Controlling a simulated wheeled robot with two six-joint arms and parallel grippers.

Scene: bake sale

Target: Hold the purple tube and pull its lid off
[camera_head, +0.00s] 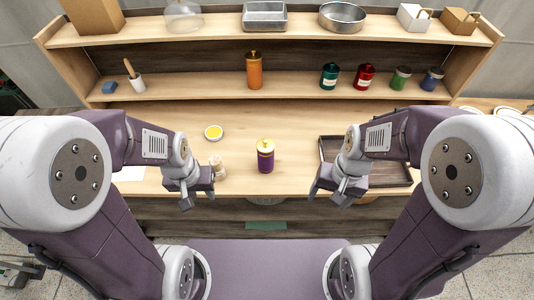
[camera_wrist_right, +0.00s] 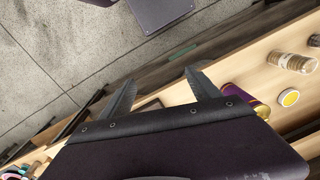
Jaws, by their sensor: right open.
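The purple tube (camera_head: 265,161) stands upright on the counter, centred between my two grippers, with a gold lid (camera_head: 265,145) on top. It also shows in the right wrist view (camera_wrist_right: 239,92), partly hidden behind my gripper. My left gripper (camera_head: 198,204) hangs at the counter's front edge, left of the tube and apart from it; its jaws are too small to judge. My right gripper (camera_head: 328,196) is open and empty, right of the tube and apart from it. Its two fingers (camera_wrist_right: 160,88) show spread in the right wrist view.
A clear jar (camera_head: 217,167) stands close to my left gripper, with a yellow-topped round container (camera_head: 213,132) behind it. A dark tray (camera_head: 397,178) lies behind my right gripper. Shelves (camera_head: 190,84) at the back hold an orange canister (camera_head: 254,72) and several coloured jars.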

